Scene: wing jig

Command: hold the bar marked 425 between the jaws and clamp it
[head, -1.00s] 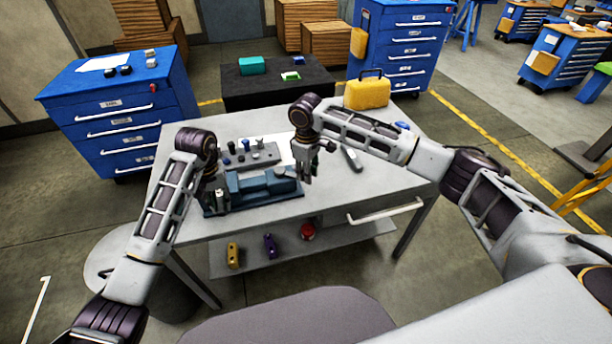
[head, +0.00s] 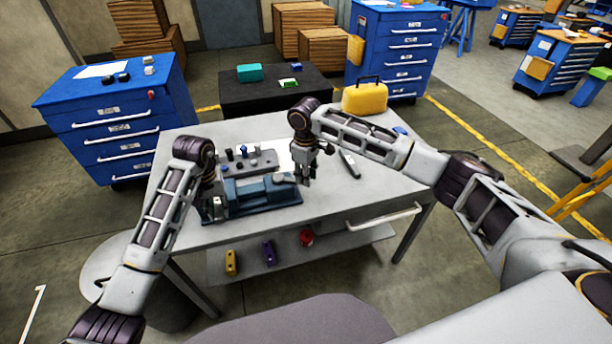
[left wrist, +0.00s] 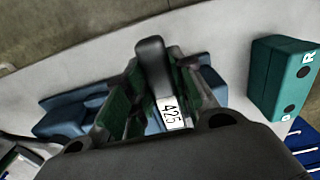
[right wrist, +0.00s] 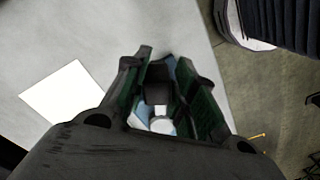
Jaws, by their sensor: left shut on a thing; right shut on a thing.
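A blue vise (head: 262,190) lies on the grey workbench (head: 380,190). My left gripper (head: 216,205) is at the vise's left end. In the left wrist view its fingers (left wrist: 165,105) are shut on the dark bar marked 425 (left wrist: 152,60), with the white label showing between them. Blue vise parts (left wrist: 65,115) show behind; I cannot tell how the bar sits against the jaws. My right gripper (head: 308,180) is at the vise's right end. In the right wrist view its fingers (right wrist: 165,95) close around a pale round-ended vise handle (right wrist: 161,124), mostly hidden.
A grey rack with small pegs (head: 250,160) stands behind the vise. A white sheet (right wrist: 65,103) lies on the bench. A yellow case (head: 364,98) stands at the back right. A teal block marked R (left wrist: 283,75) is in the left wrist view. Several coloured pieces lie on the lower shelf.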

